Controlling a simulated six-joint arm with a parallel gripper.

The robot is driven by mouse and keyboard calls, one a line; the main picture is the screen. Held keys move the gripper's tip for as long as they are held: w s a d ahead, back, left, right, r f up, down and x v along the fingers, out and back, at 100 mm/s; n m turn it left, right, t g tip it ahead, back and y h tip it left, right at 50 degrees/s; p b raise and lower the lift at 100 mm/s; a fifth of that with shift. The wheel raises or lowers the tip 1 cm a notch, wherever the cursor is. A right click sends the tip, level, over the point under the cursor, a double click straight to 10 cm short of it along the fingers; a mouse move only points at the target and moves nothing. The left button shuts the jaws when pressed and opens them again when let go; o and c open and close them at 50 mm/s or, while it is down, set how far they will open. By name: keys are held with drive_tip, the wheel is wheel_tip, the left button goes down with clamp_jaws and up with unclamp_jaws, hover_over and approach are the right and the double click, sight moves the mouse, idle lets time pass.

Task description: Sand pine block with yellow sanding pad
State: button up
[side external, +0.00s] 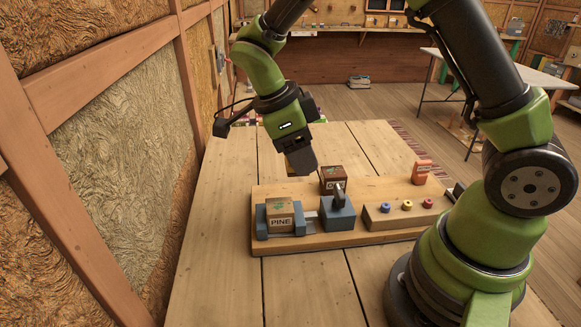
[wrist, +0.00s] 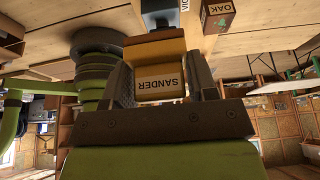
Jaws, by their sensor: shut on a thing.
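The pine block (side external: 279,215) is a light wooden cube labelled PINE with a green mark on top. It sits between the blue-grey jaws of a vice (side external: 338,213) on the wooden board. My gripper (side external: 301,165) is above and behind the pine block, apart from it, in the side view. In the wrist view my gripper (wrist: 160,80) is shut on the yellow sanding pad (wrist: 160,82), a block labelled SANDER. In the side view the pad is hard to make out. The pine block does not show clearly in the wrist view.
An oak block (side external: 333,179) stands behind the vice. A raised strip (side external: 385,219) with blue, yellow and red knobs lies to the right, with an orange block (side external: 421,172) behind it. The table (side external: 220,230) is bare left of the board. An insulated wall runs along the left.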

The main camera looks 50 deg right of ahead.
sight(274, 205)
drive_tip(key=shift+f, duration=3.25)
drive_tip(key=shift+w+a+f, duration=0.15)
drive_tip(key=shift+f, duration=0.25)
drive_tip(key=shift+w+a+f, duration=0.1)
drive_tip(key=shift+w+f, duration=0.05)
drive_tip(key=shift+f, duration=0.25)
drive_tip(key=shift+c, duration=0.4)
drive_tip(key=shift+w+a, duration=1.85)
drive_tip(key=shift+s+d, duration=2.1)
drive_tip(key=shift+r, duration=4.1)
